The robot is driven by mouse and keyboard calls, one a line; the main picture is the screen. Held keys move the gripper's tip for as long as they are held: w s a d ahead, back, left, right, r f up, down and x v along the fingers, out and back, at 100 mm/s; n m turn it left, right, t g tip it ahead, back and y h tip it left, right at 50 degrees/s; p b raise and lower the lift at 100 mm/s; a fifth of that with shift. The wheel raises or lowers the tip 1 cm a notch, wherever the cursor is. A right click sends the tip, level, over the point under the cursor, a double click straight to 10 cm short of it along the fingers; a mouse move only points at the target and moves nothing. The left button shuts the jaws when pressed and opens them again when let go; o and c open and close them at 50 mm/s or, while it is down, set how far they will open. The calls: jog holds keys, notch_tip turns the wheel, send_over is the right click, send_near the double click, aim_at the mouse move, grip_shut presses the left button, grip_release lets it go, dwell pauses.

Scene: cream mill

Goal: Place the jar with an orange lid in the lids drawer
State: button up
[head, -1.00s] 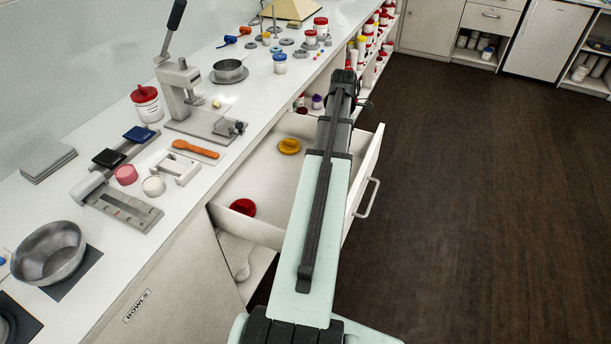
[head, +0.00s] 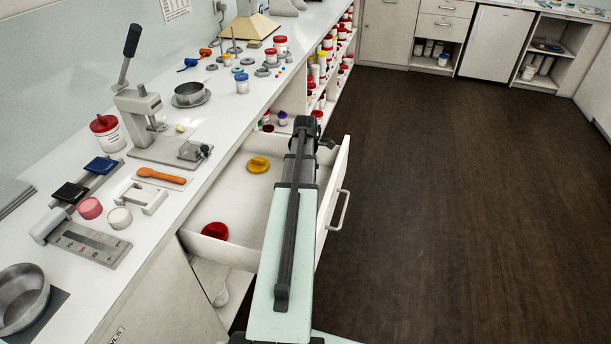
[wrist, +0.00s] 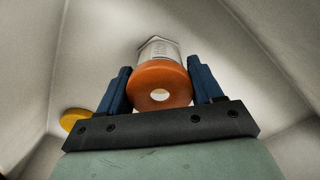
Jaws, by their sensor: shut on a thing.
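The jar (wrist: 159,49) has a white body and an orange lid (wrist: 173,73) with a pale round spot in the middle. My gripper (wrist: 161,85) is shut on it, with one blue finger on each side of the lid, in the wrist view. White drawer walls surround the jar there. The open lids drawer (head: 222,250) is below and around my arm in the head view. A yellow lid (head: 258,164) and a red lid (head: 215,231) lie in it. The yellow lid also shows in the wrist view (wrist: 75,118). In the head view my arm hides the gripper and jar.
The white counter (head: 150,235) runs along the left, with a lever press (head: 140,115), a red-lidded jar (head: 106,131) and an orange spatula (head: 161,176). Shelves of jars (head: 322,70) stand beyond the drawer. The dark floor (head: 440,200) to the right is clear.

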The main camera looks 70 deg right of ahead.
jog(key=shift+f, duration=0.15)
jog(key=o, duration=1.1)
notch_tip(320, 180, up, 12)
jog(key=shift+r, duration=0.15)
dwell(0.4)
